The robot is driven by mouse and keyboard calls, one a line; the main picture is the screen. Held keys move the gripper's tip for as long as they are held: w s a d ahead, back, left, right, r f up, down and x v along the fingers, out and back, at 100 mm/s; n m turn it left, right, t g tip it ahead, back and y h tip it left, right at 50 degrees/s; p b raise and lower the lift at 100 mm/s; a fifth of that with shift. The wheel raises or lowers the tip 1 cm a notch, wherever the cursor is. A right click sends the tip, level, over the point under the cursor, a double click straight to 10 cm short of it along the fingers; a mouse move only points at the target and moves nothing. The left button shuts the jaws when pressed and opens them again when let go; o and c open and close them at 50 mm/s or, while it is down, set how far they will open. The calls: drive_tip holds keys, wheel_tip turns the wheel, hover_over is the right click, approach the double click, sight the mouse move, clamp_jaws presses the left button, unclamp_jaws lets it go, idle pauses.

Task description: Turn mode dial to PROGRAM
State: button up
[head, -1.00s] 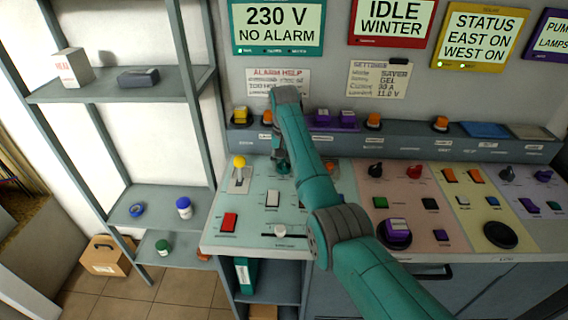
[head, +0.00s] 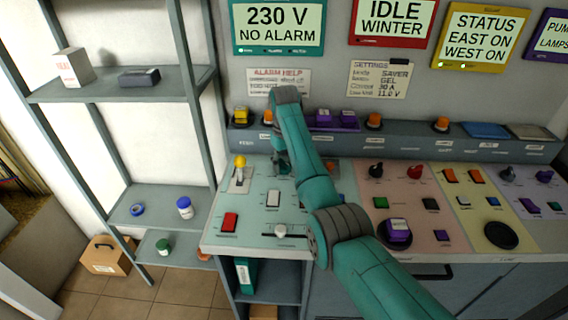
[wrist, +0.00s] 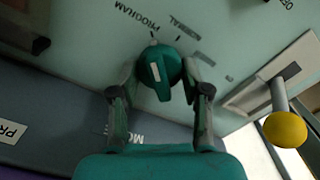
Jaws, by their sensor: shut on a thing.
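The mode dial (wrist: 157,68) is a round teal knob with a raised grip bar and a white pointer line, seen in the wrist view. My gripper (wrist: 160,84) is shut on it, one finger on each side. The white line points up and slightly left, towards the tick beside the PROGRAM label (wrist: 134,16). The NORMAL label (wrist: 186,26) is to the right of that. In the head view my gripper (head: 282,166) is down on the pale green panel, and my arm hides most of the dial.
A yellow-knobbed lever (head: 240,163) stands left of my gripper; its yellow ball (wrist: 285,129) shows close by in the wrist view. A raised ledge (head: 420,150) runs behind.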

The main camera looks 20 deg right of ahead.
sight(284, 161)
idle(0.4)
drive_tip(key=o, duration=1.1)
drive_tip(key=shift+o, duration=0.2)
drive_tip(key=shift+r, duration=0.15)
drive_tip(key=shift+r, duration=3.6)
